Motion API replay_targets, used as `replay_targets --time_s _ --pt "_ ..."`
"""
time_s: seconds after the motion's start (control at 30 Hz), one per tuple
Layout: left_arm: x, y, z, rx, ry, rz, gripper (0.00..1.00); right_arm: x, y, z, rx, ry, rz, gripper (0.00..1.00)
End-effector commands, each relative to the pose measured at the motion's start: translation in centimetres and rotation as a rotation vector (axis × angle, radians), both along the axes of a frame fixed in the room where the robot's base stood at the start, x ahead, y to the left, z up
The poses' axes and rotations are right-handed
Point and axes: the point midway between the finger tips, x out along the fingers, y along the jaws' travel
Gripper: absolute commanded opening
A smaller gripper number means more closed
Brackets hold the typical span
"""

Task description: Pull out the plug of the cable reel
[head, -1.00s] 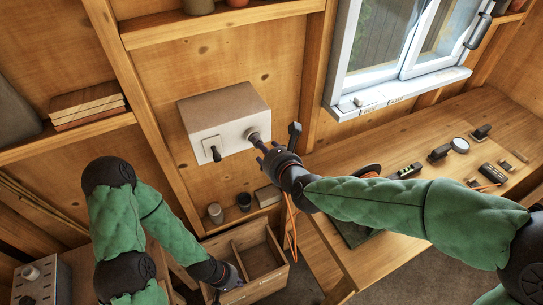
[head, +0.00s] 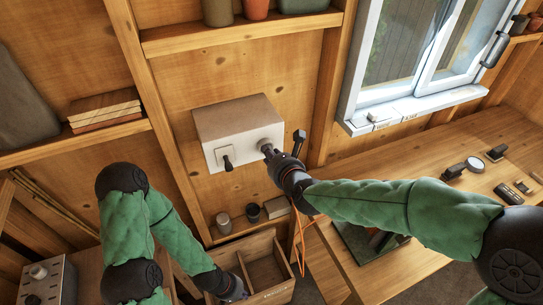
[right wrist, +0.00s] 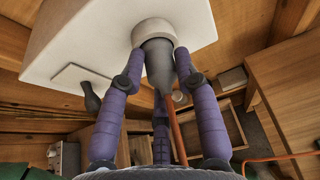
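The plug (right wrist: 158,66) is dark grey, with an orange cable (right wrist: 176,130) running back from it. Its front end sits in the round collar of the socket (right wrist: 160,33) on the white box (head: 236,125), which is fixed to the wooden wall. In the right wrist view, the purple fingers of my right gripper (right wrist: 158,76) flank the plug on both sides and appear to touch it. In the head view my right gripper (head: 272,156) is at the box's front, hiding most of the plug. My left gripper (head: 236,288) is low, at the wooden crate; its fingers are unclear.
A dark switch lever (head: 227,162) sticks out of the box, left of the socket. The divided wooden crate (head: 283,292) stands below. Small pots (head: 224,222) stand on a low ledge. A workbench (head: 420,215) with small items extends right, under the window.

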Motion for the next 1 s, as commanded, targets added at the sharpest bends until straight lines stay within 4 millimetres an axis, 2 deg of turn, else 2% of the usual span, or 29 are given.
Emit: replay_targets --time_s 0.07,0.1,0.17,0.63,1.0 --pt "0.0 0.0 0.0 0.0 0.0 0.0 0.0 -0.1 0.0 -0.2 0.0 0.005 -0.001 0.0" --pt "0.0 0.0 0.0 0.0 0.0 0.0 0.0 -0.1 0.0 -0.2 0.0 0.005 -0.001 0.38" --pt "0.0 0.0 0.0 0.0 0.0 0.0 0.0 -0.1 0.0 -0.3 0.0 0.005 -0.001 0.55" --pt "0.0 0.0 0.0 0.0 0.0 0.0 0.0 -0.5 -0.2 0.1 0.0 0.003 0.0 0.56" --pt "0.0 0.0 0.5 0.0 0.0 0.0 0.0 -4.5 -1.9 2.0 0.002 0.001 0.0 0.56"
